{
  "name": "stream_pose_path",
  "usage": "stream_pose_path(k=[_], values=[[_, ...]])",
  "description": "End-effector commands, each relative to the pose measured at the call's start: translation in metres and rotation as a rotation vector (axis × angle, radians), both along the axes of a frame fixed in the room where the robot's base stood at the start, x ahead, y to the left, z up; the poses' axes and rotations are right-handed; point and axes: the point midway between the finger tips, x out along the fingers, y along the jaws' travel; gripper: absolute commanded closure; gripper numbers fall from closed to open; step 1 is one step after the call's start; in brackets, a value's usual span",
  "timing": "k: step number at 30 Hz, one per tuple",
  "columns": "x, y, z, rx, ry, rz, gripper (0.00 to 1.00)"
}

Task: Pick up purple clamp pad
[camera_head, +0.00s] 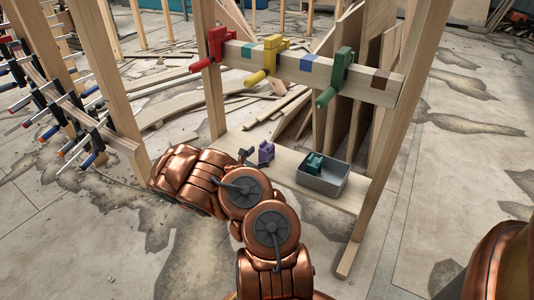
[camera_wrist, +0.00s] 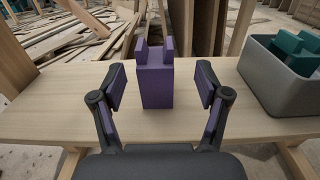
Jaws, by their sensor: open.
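The purple clamp pad (camera_head: 265,151) stands upright on the low wooden shelf (camera_head: 289,168), left of a grey bin. In the wrist view the purple pad (camera_wrist: 155,80) is a block with two upright prongs on top. It sits centred between and slightly beyond the fingertips of my gripper (camera_wrist: 157,88). The fingers are spread wide, with purple inner faces, and a gap shows on both sides of the pad. In the head view my gripper (camera_head: 246,155) is partly hidden by my copper arm, just left of the pad.
A grey bin (camera_head: 320,182) holding teal-green pads (camera_head: 315,163) stands on the shelf to the right. Above, red (camera_head: 216,46), yellow (camera_head: 268,58) and green (camera_head: 337,76) clamps hang on a wooden beam (camera_head: 310,72). Wooden posts flank the shelf. A rack of clamps stands at left.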

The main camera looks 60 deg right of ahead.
Motion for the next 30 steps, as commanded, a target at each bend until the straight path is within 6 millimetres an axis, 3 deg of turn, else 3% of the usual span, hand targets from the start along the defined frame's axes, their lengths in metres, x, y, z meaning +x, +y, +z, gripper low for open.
stream_pose_path(k=[15,25,30], values=[[0.007,-0.053,0.0,0.002,-0.001,-0.004,0.25],[0.008,-0.058,0.003,0.0,0.001,-0.001,0.25],[0.008,-0.058,0.003,0.0,0.0,-0.001,0.42]])
